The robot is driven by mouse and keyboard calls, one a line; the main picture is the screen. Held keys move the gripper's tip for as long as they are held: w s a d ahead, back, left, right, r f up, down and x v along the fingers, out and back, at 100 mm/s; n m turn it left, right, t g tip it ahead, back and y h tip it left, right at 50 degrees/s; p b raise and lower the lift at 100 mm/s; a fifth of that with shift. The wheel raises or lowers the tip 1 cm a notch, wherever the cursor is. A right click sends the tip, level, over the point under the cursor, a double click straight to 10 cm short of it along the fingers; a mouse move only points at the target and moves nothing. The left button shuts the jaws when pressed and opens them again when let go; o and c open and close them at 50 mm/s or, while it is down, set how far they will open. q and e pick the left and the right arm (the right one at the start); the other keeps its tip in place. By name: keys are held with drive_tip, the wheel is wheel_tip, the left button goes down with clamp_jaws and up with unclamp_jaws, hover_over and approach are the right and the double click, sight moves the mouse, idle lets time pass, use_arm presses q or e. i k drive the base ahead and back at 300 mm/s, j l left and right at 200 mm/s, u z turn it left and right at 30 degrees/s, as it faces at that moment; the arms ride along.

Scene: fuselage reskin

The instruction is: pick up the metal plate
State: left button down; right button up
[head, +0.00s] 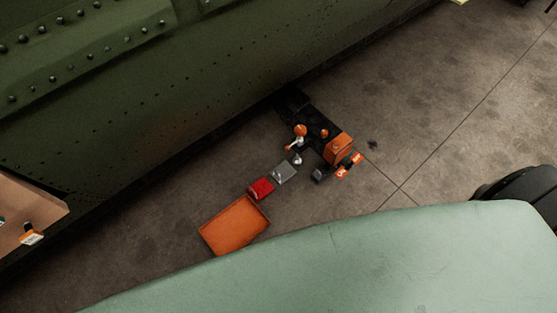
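A large pale green sheet-like surface (350,260) with a smooth, gently curved edge fills the bottom of the head view. It may be the metal plate, but I cannot tell for sure. Its lower part runs out of the picture. A small grey flat piece (284,173) lies on the floor near the middle; its material is unclear. Neither of my grippers shows in this view, and nothing is seen touching the pale green surface.
The dark green riveted fuselage (150,90) crosses the upper left. On the floor lie an orange tray (234,226), a red item (261,188) and black-and-orange equipment (338,148). A brown panel (25,215) is at left, a black rounded object (520,185) at right.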

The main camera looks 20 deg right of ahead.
sight(284, 172)
drive_tip(key=l+u, duration=0.35)
drive_tip(key=l, duration=1.4)
